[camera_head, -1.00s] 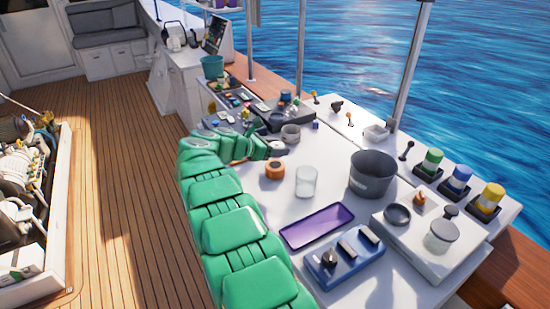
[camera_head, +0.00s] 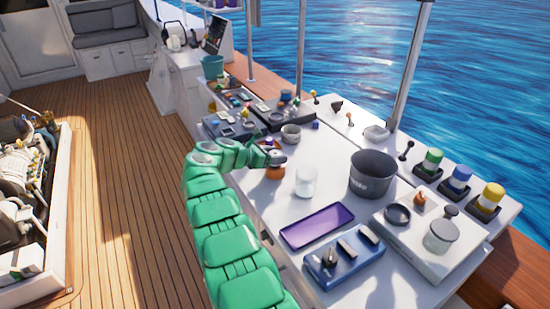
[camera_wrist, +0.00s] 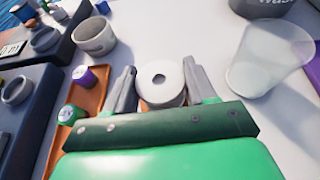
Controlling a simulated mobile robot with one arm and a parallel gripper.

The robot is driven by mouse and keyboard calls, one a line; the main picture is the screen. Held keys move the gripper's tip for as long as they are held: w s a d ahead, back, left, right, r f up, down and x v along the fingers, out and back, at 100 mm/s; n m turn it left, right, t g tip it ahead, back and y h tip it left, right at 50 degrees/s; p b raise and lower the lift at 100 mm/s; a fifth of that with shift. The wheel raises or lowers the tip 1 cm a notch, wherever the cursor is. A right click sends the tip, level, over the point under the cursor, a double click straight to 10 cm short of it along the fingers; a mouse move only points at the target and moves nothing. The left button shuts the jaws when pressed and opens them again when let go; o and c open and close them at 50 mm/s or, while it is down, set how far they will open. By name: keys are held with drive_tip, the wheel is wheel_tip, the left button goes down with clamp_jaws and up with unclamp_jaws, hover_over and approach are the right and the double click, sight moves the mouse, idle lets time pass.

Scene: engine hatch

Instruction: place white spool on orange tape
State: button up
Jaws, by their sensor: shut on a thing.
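The white spool (camera_wrist: 161,80) is between the two fingers of my gripper (camera_wrist: 161,84) in the wrist view, with its round hole facing up. The orange tape (camera_wrist: 163,103) shows in part just under the spool; whether the two touch I cannot tell. In the head view my gripper (camera_head: 277,159) is right over the orange tape (camera_head: 275,174) and covers its upper part. The spool cannot be clearly made out there.
A clear cup (camera_head: 306,182) stands close to the right of the tape, with a dark grey bucket (camera_head: 373,174) beyond. A purple tray (camera_head: 317,226) lies nearer. In the wrist view an orange tray (camera_wrist: 87,130) holds purple and green spools, and a grey bowl (camera_wrist: 95,38) stands behind.

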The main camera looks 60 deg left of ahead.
drive_tip(key=shift+f, duration=0.45)
drive_tip(key=shift+f, duration=0.1)
drive_tip(key=o, duration=1)
drive_tip(key=shift+o, duration=0.2)
drive_tip(key=shift+s+r, duration=0.3)
drive_tip(key=shift+s, duration=0.1)
drive_tip(key=v, duration=1.1)
